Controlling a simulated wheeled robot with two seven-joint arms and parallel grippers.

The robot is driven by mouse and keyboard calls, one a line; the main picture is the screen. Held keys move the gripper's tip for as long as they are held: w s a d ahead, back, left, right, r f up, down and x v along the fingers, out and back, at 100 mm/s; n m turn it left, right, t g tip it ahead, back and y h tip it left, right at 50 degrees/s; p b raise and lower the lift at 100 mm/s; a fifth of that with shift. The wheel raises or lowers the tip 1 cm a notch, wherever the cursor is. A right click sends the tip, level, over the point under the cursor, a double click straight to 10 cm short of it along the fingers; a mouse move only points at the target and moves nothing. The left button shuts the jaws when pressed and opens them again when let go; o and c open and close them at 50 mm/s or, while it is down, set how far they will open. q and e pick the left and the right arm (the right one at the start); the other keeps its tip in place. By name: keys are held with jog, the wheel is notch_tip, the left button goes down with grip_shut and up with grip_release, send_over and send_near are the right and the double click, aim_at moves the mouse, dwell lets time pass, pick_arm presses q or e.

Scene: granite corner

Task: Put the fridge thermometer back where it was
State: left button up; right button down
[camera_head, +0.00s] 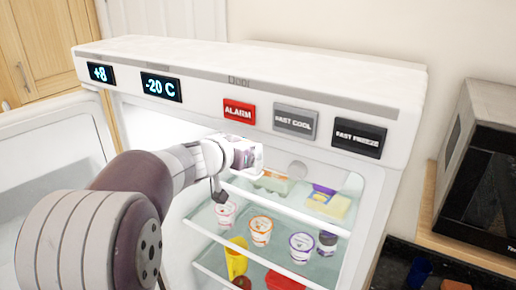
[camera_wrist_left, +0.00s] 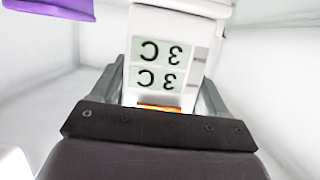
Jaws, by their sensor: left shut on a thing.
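The fridge thermometer (camera_wrist_left: 160,60) is a white block with two grey displays, both reading 3 C upside down in the left wrist view, and an orange strip below them. My left gripper (camera_wrist_left: 158,88) is shut on it, with one finger on each side. In the head view my left arm reaches from the left into the open fridge (camera_head: 250,68), and its hand is near the upper shelf. I cannot make out the thermometer or the fingertips in that view. My right gripper is not in view.
The upper glass shelf (camera_head: 285,208) carries an egg carton (camera_head: 271,182) and a yellow pack (camera_head: 330,204). Several yogurt cups (camera_head: 261,231) stand on the shelf below. A purple thing (camera_wrist_left: 50,8) shows close by in the left wrist view. A microwave (camera_head: 485,165) stands to the right.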

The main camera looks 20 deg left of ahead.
pick_arm(q)
jog(key=w+f, duration=0.3)
jog(key=shift+w+d+f+b, duration=0.25)
jog(key=shift+w+d+b, duration=0.05)
jog(key=shift+d, duration=0.1)
jog(key=shift+w, duration=0.15)
jog(key=shift+f, duration=0.15)
jog(key=o, duration=1.2)
jog(key=shift+c, duration=0.2)
